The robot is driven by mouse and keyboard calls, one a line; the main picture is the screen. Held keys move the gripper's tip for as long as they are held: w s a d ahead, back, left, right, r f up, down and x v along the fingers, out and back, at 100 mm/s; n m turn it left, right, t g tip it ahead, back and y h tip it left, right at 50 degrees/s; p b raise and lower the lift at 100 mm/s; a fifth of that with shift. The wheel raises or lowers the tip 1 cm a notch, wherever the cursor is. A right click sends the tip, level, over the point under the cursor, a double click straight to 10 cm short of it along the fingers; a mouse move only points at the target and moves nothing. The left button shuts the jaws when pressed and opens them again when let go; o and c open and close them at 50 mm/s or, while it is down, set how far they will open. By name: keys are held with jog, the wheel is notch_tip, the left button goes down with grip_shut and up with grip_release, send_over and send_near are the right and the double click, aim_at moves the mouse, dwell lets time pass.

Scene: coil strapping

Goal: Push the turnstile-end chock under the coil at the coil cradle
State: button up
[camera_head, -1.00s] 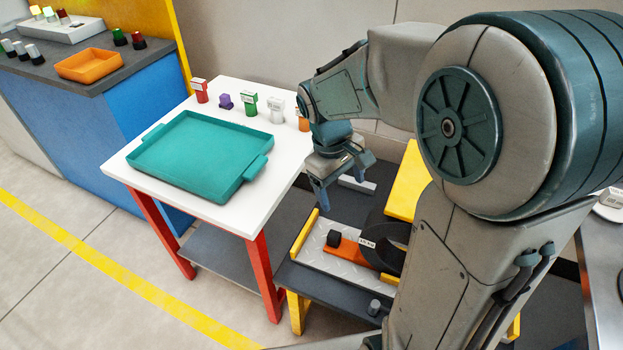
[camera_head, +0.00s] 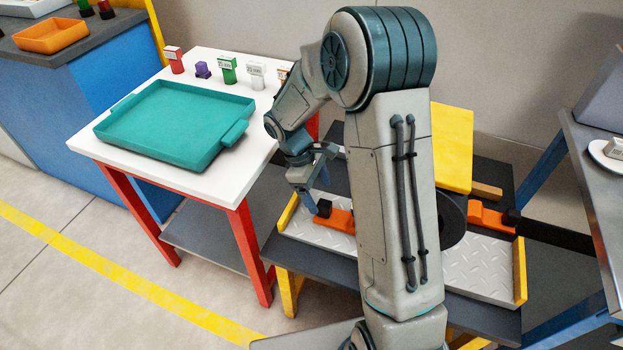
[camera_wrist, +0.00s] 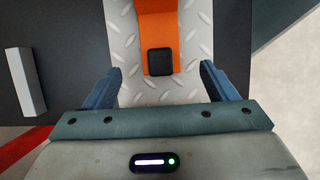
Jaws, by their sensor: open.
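The dark coil (camera_head: 453,220) stands on the cradle's tread-plate bed (camera_head: 490,265), largely hidden behind my arm. An orange chock (camera_head: 341,221) with a black end block (camera_head: 324,208) lies on the bed at the coil's left; their contact is hidden. A second orange chock (camera_head: 487,217) is at the coil's right, with a black bar beyond it. Which one is the turnstile-end chock is not shown. My gripper (camera_head: 315,192) is open and empty, pointing down by the left chock. In the wrist view, the black block (camera_wrist: 160,62) lies between the spread fingers' lines, slightly ahead of them.
A yellow panel (camera_head: 452,148) rises behind the coil. The cradle has yellow end rails (camera_head: 520,270). At left, a white table (camera_head: 215,185) carries a teal tray (camera_head: 175,125) and several small coloured items. A grey bench (camera_head: 590,150) stands at right.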

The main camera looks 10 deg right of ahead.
aim_at(327, 204)
jog(key=b+x, duration=0.1)
jog(key=x, duration=0.6)
jog(key=shift+s+d+f, duration=0.1)
jog(key=shift+d+f, duration=0.05)
jog(key=shift+f, duration=0.05)
jog(key=shift+c, duration=0.3)
jog(key=c, duration=1.5)
jog(key=shift+r, duration=0.1)
jog(key=shift+d, duration=0.1)
jog(key=o, duration=1.6)
jog(key=shift+s, duration=0.1)
jog(key=shift+c, duration=0.2)
